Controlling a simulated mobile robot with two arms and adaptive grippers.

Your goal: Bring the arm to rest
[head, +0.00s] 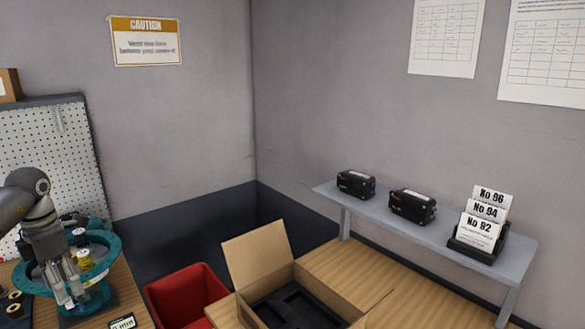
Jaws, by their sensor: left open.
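My left arm comes in at the left edge of the head view. Its gripper (68,298) points down over the wooden bench at the far left. It is open, with nothing visible between its fingers. The fingers are in front of a teal ring-shaped fixture (108,272). A yellow part (85,259) stands in the fixture just right of the fingers. I cannot tell if the fingers touch the fixture. My right gripper is out of view.
An open cardboard box (258,250) with dark foam sits on the wooden table, with a red bin (188,296) to its left. A grey shelf (517,258) holds two black devices (356,183) (412,206) and a numbered card holder (479,240). A pegboard (45,145) stands behind the arm.

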